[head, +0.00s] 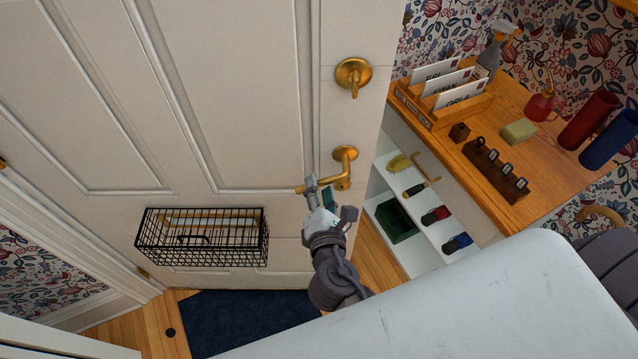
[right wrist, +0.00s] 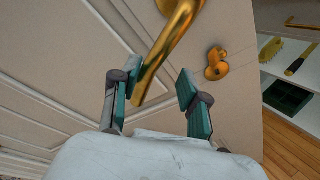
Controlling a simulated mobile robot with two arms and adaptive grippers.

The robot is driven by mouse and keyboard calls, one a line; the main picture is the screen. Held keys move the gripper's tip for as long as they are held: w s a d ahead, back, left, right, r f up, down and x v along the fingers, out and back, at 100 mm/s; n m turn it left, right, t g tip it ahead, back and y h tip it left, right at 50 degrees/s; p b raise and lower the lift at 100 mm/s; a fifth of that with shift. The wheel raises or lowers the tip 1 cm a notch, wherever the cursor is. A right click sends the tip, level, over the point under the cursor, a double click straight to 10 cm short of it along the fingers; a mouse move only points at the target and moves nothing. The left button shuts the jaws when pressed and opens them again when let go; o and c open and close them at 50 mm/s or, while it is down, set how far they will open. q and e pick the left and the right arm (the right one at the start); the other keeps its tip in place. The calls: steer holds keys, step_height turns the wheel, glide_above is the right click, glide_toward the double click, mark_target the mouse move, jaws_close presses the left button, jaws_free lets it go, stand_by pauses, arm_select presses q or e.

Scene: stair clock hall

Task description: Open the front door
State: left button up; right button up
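The white panelled front door (head: 240,90) fills the left and middle of the head view. Its brass lever handle (head: 345,165) points left; a brass thumb-turn (head: 353,77) is above it and a small brass fitting (right wrist: 215,65) is below it. My right gripper (head: 322,195) is at the lever's free end. In the right wrist view, the lever (right wrist: 160,55) reaches in between its two spread fingers, with a visible gap to the right finger. Contact with the left finger is unclear. I cannot tell if the door is ajar. My left gripper is not in view.
A black wire basket (head: 202,240) hangs on the door's lower part, above a dark blue mat (head: 250,318). Right of the door is a cabinet with a wooden top (head: 520,100) holding a letter rack (head: 410,105) and bottles; brushes and a green box (head: 395,220) are on shelves below.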

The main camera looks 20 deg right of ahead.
steer(key=v, duration=1.1)
steer(key=shift+r, duration=0.1)
